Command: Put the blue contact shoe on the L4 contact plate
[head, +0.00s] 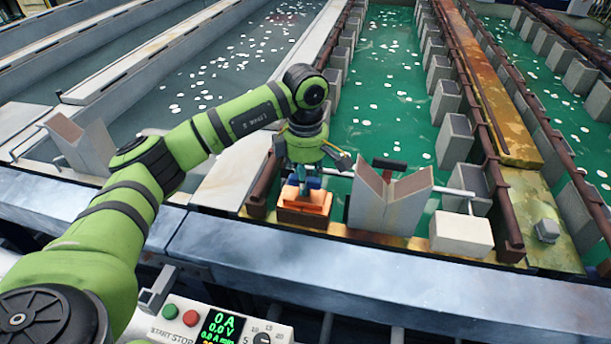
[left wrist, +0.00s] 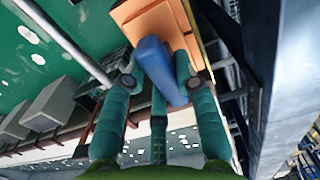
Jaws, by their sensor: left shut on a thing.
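My left gripper (head: 311,184) is low over an orange block (head: 304,205) at the near edge of the green tank. The gripper is shut on the blue contact shoe (left wrist: 155,65), which sits between its fingers in the left wrist view. In the head view the shoe is mostly hidden by the fingers. The shoe's far end overlaps the orange block's top (left wrist: 130,14); I cannot tell whether they touch. The block is likely the contact plate, but no L4 label is readable. My right gripper is not in view.
A grey V-shaped saddle (head: 388,205) stands just right of the orange block. A pale block (head: 461,233) sits further right. A brown rail (head: 262,192) runs close on the left. A control box (head: 222,328) is at the front. The steel ledge (head: 330,262) is clear.

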